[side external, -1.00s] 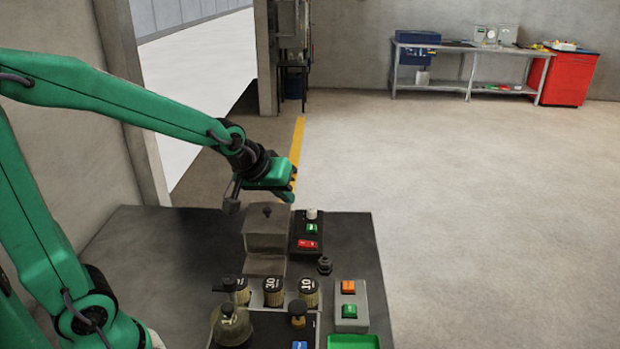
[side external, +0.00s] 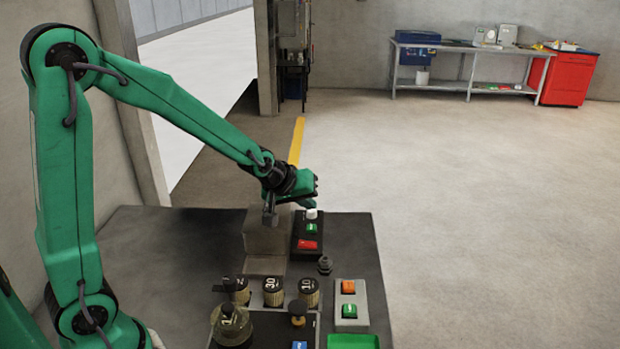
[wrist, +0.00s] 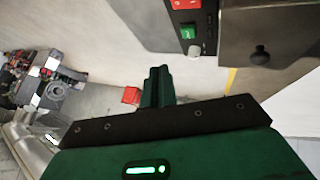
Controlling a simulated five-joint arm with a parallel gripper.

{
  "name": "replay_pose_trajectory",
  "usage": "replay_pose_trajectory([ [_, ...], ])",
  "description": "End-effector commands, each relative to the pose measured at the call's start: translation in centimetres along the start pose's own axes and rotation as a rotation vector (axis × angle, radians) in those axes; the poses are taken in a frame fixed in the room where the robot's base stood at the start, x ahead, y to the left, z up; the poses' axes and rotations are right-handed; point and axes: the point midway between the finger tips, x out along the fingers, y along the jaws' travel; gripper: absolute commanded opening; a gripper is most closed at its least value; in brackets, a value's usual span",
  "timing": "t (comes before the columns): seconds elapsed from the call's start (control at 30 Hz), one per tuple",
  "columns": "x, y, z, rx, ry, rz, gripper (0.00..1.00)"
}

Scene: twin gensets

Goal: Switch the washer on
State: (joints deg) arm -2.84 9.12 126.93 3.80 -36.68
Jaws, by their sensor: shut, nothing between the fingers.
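My gripper (side external: 311,201) is shut and empty, just above the far end of a black control box (side external: 299,241), close to its white knob (side external: 312,213). The box also carries a green button (side external: 312,228) and a red button (side external: 307,244). In the wrist view my shut fingers (wrist: 160,72) are beside the white knob (wrist: 194,50), apart from it in the picture. The green button (wrist: 187,32) and red button (wrist: 186,4) show there too. A grey control box (side external: 351,318) nearer has an orange button (side external: 348,287) and a green button (side external: 349,311). No readable label says which is the washer's.
A grey metal box (side external: 264,238) stands left of the black control box. Several dials, a glass jar (side external: 231,325), a brass knob (side external: 297,310) and a green tray (side external: 353,341) are nearer. The black bench (side external: 165,262) is clear at left.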

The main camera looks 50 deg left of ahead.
Motion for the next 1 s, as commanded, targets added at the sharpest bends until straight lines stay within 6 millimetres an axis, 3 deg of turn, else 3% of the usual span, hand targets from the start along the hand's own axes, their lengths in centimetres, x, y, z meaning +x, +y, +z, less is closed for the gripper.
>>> replay_pose_trajectory([
  [0.37, 0.5, -0.4, 0.4, 0.001, -0.001, -0.002, 0.0],
  [1.0, 4.7, -3.5, 3.5, 0.001, 0.002, -0.011, 0.0],
])
